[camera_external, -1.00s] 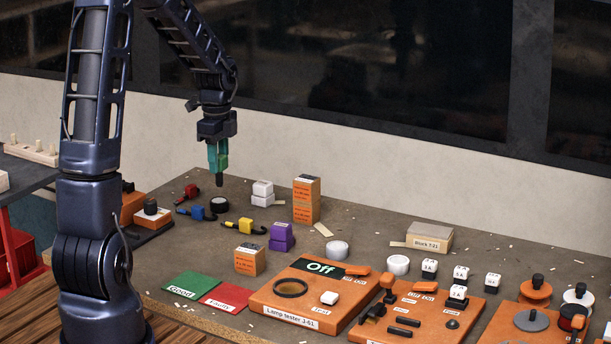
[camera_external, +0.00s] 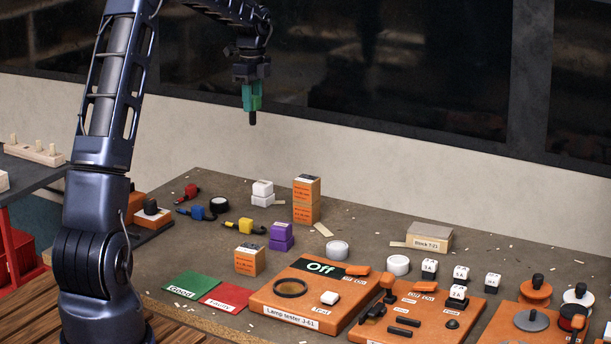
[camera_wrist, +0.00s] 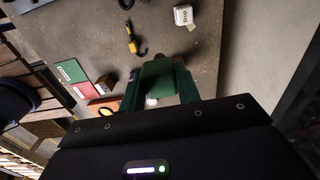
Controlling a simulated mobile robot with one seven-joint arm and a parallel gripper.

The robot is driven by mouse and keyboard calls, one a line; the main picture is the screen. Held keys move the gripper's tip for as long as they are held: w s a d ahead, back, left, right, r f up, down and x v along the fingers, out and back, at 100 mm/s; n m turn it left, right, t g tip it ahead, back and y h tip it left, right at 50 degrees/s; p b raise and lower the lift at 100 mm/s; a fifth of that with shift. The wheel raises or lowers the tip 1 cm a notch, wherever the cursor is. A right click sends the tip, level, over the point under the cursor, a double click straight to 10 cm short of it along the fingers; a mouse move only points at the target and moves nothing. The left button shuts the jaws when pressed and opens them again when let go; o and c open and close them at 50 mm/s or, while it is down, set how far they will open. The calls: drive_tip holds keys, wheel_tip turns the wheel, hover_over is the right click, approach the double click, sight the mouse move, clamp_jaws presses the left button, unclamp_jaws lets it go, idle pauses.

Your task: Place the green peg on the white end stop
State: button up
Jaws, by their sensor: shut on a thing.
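My gripper (camera_external: 252,101) is high above the back of the bench, its green fingers pointing down. It is shut on the green peg (camera_wrist: 158,78), which shows between the fingers in the wrist view; a dark tip sticks out below in the external view.
An orange box stack (camera_external: 306,200) stands right of the white block. A purple block (camera_external: 282,236), a yellow connector (camera_external: 243,226) and a blue one (camera_external: 197,213) lie nearer. The lamp tester (camera_external: 300,310) and other orange panels fill the front right. The air around the peg is clear.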

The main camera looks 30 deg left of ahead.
drive_tip(key=w+a+r, duration=0.1)
drive_tip(key=w+a, duration=0.1)
drive_tip(key=w, duration=0.5)
hover_over(263, 182)
wheel_tip(263, 182, down, 20)
drive_tip(key=shift+s+r, duration=0.1)
drive_tip(key=shift+r, duration=0.05)
idle(0.4)
drive_tip(key=o, duration=1)
